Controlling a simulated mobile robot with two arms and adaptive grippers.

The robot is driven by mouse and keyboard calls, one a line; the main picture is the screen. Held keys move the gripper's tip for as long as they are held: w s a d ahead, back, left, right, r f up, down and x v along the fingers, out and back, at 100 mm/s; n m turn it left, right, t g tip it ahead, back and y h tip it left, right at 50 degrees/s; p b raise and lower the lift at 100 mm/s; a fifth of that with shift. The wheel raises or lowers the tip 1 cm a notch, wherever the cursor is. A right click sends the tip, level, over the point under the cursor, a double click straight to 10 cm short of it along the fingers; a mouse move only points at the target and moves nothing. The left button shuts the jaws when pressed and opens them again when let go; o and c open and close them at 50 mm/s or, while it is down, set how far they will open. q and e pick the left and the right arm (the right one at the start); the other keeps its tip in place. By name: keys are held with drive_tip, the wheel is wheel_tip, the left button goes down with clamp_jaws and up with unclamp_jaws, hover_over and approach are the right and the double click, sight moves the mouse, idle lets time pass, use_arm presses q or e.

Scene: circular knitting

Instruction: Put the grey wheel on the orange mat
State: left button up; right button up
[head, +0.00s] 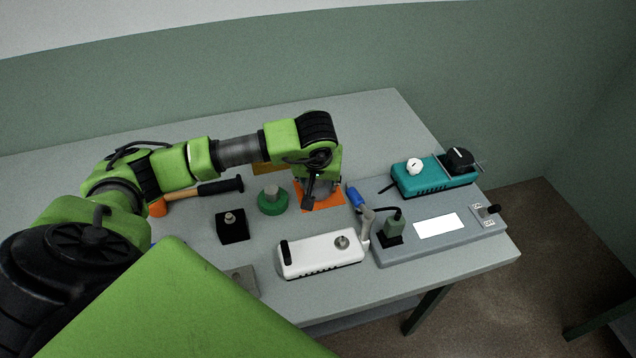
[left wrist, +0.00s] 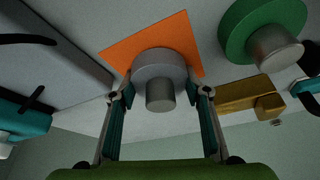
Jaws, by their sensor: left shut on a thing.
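The grey wheel (left wrist: 160,66), a disc with a narrower hub, sits between the two fingers of my left gripper (left wrist: 160,92) in the left wrist view. The fingers are shut on it. The orange mat (left wrist: 122,45) lies flat on the table directly behind the wheel in that view. In the head view my left gripper (head: 318,190) is over the orange mat (head: 308,206) and hides much of it and most of the wheel. I cannot tell whether the wheel touches the mat. My right gripper is not in view.
A green wheel (head: 266,207) stands left of the mat, and a yellow block (head: 264,169) behind it. A black block (head: 232,230), a white device (head: 322,258) and a hammer (head: 208,190) lie nearby. A grey panel (head: 465,233) and a teal device (head: 432,182) are at the right.

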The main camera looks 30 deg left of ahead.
use_arm(q)
drive_tip(key=o, duration=1)
drive_tip(key=shift+s+f, duration=0.15)
drive_tip(key=shift+f, duration=0.05)
drive_tip(key=o, duration=0.3)
drive_tip(key=shift+f, duration=0.1)
drive_tip(key=shift+r+p, duration=0.7)
drive_tip(key=shift+r, duration=0.4)
drive_tip(key=b+v, duration=0.1)
drive_tip(key=v, duration=1)
drive_tip(key=shift+b, duration=0.35)
drive_tip(key=shift+d+r, duration=0.1)
